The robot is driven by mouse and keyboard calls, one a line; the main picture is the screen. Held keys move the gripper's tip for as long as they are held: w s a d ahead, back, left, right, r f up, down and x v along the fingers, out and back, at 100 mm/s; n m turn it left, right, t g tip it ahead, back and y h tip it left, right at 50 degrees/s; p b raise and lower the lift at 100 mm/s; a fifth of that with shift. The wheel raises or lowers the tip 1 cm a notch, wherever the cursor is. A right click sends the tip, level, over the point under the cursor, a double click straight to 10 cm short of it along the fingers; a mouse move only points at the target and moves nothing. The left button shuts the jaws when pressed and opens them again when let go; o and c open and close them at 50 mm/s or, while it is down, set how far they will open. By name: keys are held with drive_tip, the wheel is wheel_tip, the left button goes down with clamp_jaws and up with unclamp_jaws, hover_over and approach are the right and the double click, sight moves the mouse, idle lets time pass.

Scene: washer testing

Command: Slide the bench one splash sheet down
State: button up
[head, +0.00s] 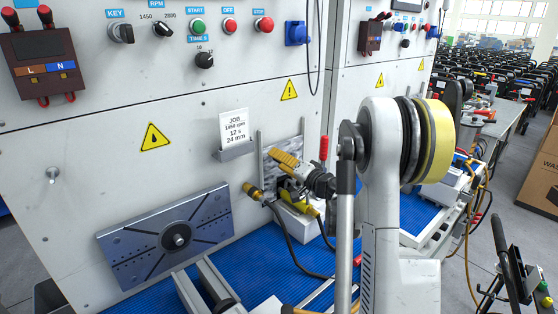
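On bench one, a grey, streaked sheet (279,143) stands upright against the white front panel, between two thin vertical rails. I take it for the splash sheet. Its lower part is hidden behind yellow, black and metal parts. My gripper (290,178) seems to be among these parts, at the end of the grey and black wrist, in front of the sheet. The parts overlap, so I cannot tell its opening or whether it touches the sheet. My white arm with a yellow ring crosses the right of the view.
A brass fitting (254,191) with a black hose is left of the sheet. A slotted motor plate (170,238) sits lower left. A job card (234,128) is on the panel. A blue mat (262,262) covers the bench. A second bench (410,214) stands to the right.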

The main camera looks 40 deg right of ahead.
drive_tip(key=s+d, duration=0.1)
drive_tip(key=s, duration=1.1)
idle(0.4)
